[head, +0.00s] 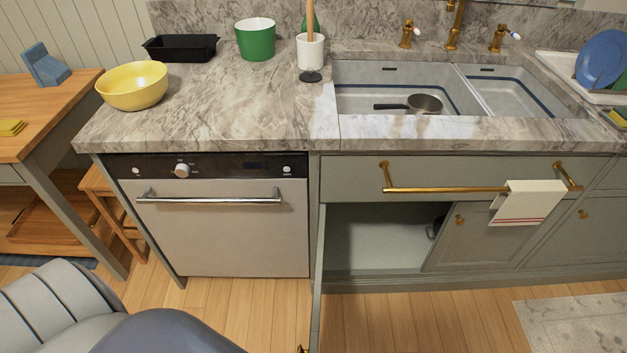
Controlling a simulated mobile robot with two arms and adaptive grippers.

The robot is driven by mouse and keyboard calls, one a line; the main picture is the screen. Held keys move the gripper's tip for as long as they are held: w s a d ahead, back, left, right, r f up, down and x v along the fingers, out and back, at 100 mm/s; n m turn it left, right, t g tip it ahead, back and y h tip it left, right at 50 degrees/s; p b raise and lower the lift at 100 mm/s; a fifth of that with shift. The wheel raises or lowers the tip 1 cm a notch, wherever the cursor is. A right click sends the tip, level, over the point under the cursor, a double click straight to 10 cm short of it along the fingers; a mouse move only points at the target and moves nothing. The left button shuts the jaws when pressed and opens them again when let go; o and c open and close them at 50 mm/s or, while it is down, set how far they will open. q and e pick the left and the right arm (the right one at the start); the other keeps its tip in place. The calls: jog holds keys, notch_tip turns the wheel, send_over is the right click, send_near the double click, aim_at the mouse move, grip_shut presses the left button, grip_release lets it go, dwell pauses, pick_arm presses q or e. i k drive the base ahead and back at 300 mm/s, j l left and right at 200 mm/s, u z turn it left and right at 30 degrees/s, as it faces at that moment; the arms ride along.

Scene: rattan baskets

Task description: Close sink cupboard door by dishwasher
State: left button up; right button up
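The sink cupboard door (317,285) beside the dishwasher (222,228) stands wide open. It is swung out towards me from its left side and shows almost edge-on. A bit of its brass knob (303,349) shows at the bottom edge of the head view. The cupboard opening (375,238) is uncovered, with a pale floor inside and a small dark item at its right. The other sink cupboard door (480,235), to the right, looks shut. Neither of my grippers is in view.
A brass rail (450,189) with a towel (527,203) runs above the cupboards. A wooden table (40,110) and stool (105,205) stand left of the dishwasher. Wooden floor (400,320) lies clear before the opening; a rug (575,325) lies at right.

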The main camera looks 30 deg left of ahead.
aim_at(315, 321)
jog(key=k+j, duration=0.15)
jog(key=j, duration=0.25)
jog(key=k+j, duration=0.15)
jog(key=j, duration=0.3)
jog(key=k+j, duration=0.1)
jog(key=j, duration=0.3)
